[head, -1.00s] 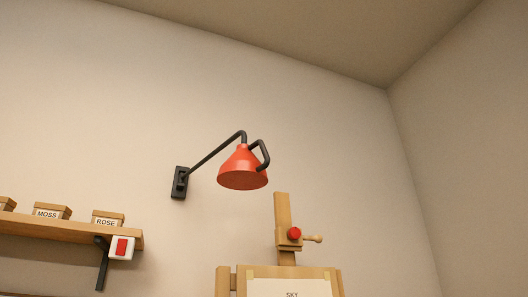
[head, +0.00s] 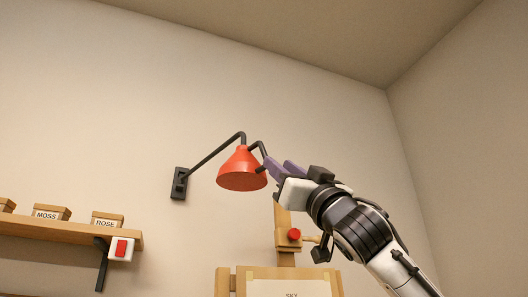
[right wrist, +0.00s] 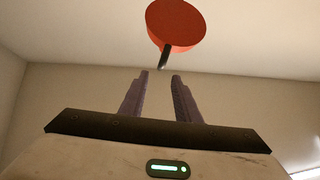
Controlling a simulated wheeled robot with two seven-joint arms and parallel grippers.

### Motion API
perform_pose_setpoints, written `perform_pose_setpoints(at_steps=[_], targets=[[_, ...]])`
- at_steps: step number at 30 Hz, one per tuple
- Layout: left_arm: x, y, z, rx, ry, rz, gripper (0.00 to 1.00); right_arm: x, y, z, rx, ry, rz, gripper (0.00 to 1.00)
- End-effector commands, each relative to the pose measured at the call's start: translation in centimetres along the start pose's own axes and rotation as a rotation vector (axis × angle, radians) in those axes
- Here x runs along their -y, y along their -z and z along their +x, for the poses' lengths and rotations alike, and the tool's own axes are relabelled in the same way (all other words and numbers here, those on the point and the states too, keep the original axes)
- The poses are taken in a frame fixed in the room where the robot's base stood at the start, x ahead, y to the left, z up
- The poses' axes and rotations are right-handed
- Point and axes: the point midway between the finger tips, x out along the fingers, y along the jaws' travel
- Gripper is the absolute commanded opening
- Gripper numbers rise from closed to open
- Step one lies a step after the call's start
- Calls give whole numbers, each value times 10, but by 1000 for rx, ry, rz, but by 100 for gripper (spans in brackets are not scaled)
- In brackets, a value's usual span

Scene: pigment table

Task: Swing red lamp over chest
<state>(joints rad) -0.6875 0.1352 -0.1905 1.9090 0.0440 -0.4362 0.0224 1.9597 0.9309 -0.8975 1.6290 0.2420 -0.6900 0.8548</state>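The red lamp (head: 241,170) hangs from a black swing arm (head: 212,154) on a wall bracket (head: 179,183). A black loop handle (head: 256,146) curves down at the shade's right side. My right gripper (head: 274,167) is at the lamp's right, with its purple fingertips by the handle's lower end. In the right wrist view the two fingers (right wrist: 160,75) stand apart, and the black handle (right wrist: 164,56) comes down from the red shade (right wrist: 176,25) just beyond and between the tips. The chest is not in view. My left gripper is not in view.
The wall above the lamp is clear.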

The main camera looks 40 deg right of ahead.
Motion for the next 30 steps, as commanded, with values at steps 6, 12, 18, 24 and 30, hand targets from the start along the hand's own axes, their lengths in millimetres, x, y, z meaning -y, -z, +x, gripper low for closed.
perform_pose_setpoints(at_steps=[6,12,18,24,30], targets=[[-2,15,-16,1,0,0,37,0,4,38,1,0,0,30],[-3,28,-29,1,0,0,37,0,4,75,0,0,-1,30],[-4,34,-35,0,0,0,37,1,2,95,0,1,-1,30],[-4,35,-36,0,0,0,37,1,1,99,-1,2,-2,30],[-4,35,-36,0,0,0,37,1,0,98,-1,2,-2,23]])
